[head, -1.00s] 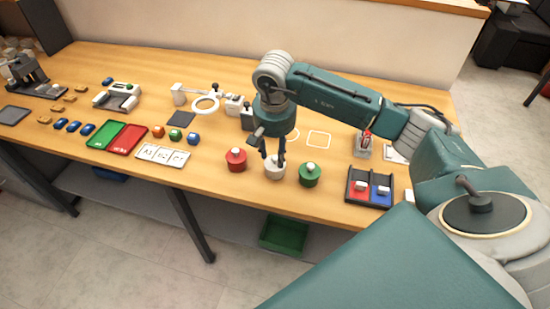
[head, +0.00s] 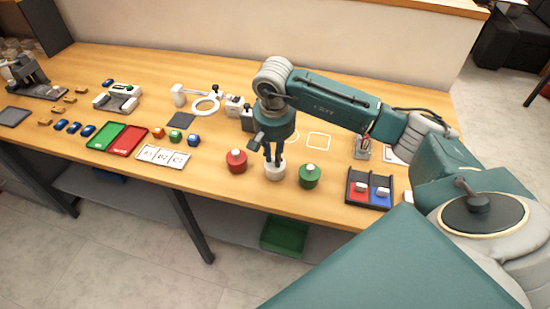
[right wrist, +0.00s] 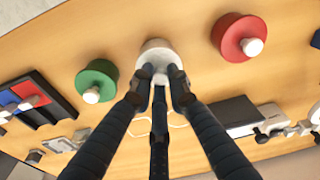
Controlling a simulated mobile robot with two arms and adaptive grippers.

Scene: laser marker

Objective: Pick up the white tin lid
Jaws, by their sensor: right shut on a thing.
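The white tin (head: 274,172) stands on the table between the red tin (head: 236,161) and the green tin (head: 309,175). Each tin has a lid with a knob. My right gripper (head: 273,161) points straight down over the white tin, its fingers shut on the knob of the white tin lid. In the right wrist view the fingers (right wrist: 160,82) close around the knob of the white tin lid (right wrist: 157,53) and partly hide it. The lid appears to sit on its tin; I cannot make out a gap. My left gripper is out of view.
A black tray (head: 370,188) with red and blue compartments stands right of the green tin. Bare table lies in front of the tins.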

